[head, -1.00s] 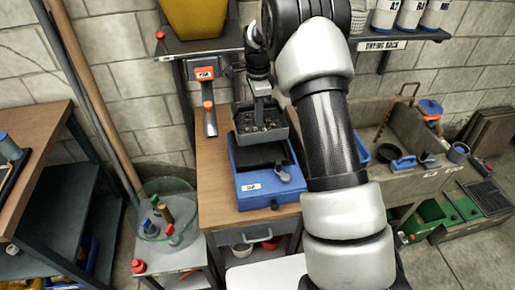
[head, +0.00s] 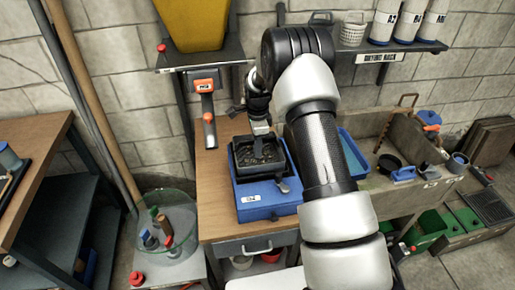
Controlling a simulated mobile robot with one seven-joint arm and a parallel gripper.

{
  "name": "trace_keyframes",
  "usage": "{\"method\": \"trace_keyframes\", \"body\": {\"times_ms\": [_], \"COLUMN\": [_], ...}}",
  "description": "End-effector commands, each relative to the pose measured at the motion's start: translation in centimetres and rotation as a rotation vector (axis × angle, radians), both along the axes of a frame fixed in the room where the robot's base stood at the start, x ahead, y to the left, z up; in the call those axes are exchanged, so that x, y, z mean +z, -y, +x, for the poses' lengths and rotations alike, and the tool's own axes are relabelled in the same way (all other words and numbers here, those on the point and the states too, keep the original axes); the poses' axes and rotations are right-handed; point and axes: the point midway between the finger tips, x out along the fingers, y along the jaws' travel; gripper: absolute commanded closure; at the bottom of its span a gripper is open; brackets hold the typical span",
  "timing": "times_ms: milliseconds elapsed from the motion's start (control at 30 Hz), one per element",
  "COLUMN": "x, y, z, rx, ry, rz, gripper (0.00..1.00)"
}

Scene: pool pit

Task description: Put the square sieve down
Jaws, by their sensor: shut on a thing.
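The square sieve (head: 260,171) is a dark, square-walled tray with brownish grains inside, in the middle of the head view. It is over the black top of a blue bench unit (head: 272,204) and looks level. I cannot tell whether it touches that top or hangs just above it. My gripper (head: 260,129) points down at the sieve's back rim and is shut on it. The fingertips are small and partly hidden by the rim.
The blue unit stands on a wooden bench (head: 213,190), with bare wood to its left. A glass bowl of bottles (head: 166,222) is at left, and a stone sink (head: 380,192) at right.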

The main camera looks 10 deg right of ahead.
Motion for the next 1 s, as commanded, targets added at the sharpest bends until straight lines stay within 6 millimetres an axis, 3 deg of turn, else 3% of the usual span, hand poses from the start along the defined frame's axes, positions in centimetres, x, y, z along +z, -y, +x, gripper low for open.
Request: {"method": "trace_keyframes", "body": {"times_ms": [133, 167, 267, 633, 767, 1000], "x": [-0.5, -0.3, -0.3, 0.4, 2.3, 7.6], "y": [0.0, 0.0, 0.0, 0.0, 0.0, -0.1], "z": [0.0, 0.0, 0.0, 0.0, 0.1, 0.1], "rx": [0.001, 0.001, 0.001, 0.001, 0.002, 0.002], "ry": [0.0, 0.0, -0.001, 0.0, 0.003, 0.003], "rz": [0.0, 0.0, 0.0, 0.0, -0.001, -0.001], "gripper": [1.0, 0.86, 0.72, 0.72, 0.72, 0.72]}}
